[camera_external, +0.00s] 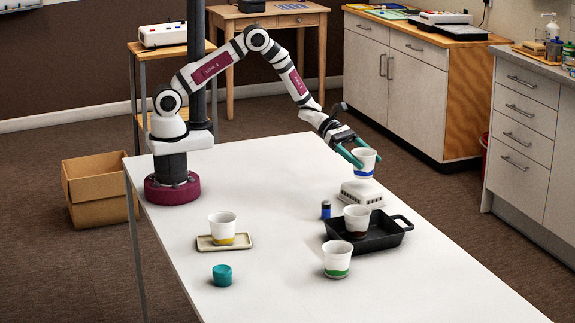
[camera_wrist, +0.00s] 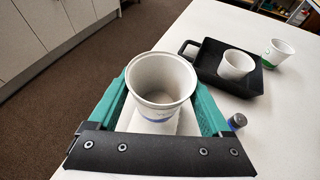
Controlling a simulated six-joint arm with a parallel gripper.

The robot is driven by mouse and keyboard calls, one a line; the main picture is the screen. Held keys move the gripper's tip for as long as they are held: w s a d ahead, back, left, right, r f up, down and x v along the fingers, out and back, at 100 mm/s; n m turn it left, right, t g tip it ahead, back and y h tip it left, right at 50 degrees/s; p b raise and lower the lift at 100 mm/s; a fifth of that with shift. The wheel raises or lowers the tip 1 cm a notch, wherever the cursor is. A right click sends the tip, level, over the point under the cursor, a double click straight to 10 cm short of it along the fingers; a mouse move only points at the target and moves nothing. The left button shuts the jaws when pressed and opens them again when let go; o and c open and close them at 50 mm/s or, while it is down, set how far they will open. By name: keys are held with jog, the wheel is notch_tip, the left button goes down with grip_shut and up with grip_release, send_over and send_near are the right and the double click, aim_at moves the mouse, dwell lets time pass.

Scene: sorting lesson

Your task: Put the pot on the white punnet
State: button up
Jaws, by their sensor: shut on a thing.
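A white pot with a blue band (camera_external: 364,162) is between the teal fingers of my gripper (camera_external: 365,160), which is shut on it. The pot is upright, and its open top faces the wrist view (camera_wrist: 160,78). The white punnet (camera_external: 361,193) is on the table directly below the pot. In the wrist view part of the punnet (camera_wrist: 150,122) shows under the pot, between the fingers. The pot's base is at or just above the punnet's top; I cannot tell whether they touch.
A black pan (camera_external: 392,236) holds a brown-banded pot (camera_external: 357,220). A green-banded pot (camera_external: 337,262) stands in front. A small blue cylinder (camera_external: 326,210) is beside the punnet. A tan tray (camera_external: 204,244) bears a yellow-banded pot (camera_external: 222,227), near a teal jar (camera_external: 222,275).

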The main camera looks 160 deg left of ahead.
jog(key=shift+f, duration=1.5)
jog(key=shift+f, duration=0.15)
jog(key=o, duration=1.1)
